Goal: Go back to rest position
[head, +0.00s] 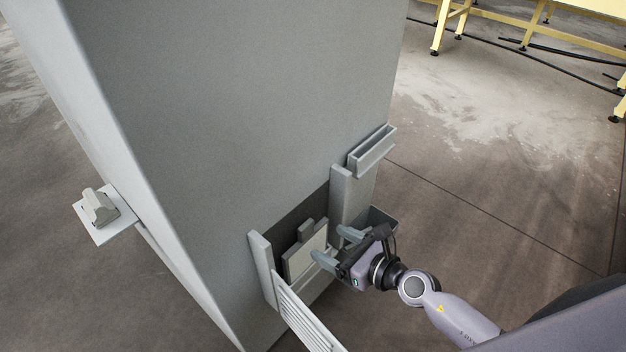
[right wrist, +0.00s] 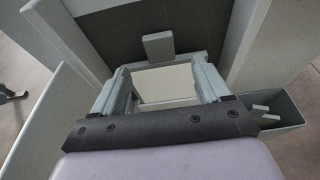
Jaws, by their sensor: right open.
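My right gripper (head: 336,246) is open in front of the low recess of a tall grey machine (head: 240,100). A light, flat board-like plate (head: 305,255) with a grey tab on top stands upright in the recess. In the right wrist view the plate (right wrist: 165,84) shows between the two spread fingers of my gripper (right wrist: 162,72), and the tab (right wrist: 158,46) rises beyond them. I cannot tell whether the fingers touch the plate. My left gripper is not in view.
Grey side walls (head: 262,270) and a ribbed panel (head: 302,318) border the recess. A small open bin (right wrist: 275,112) sits close to the right of the gripper. A slotted holder (head: 372,150) is above. Open floor (head: 480,170) lies right, with yellow frames (head: 450,20) behind.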

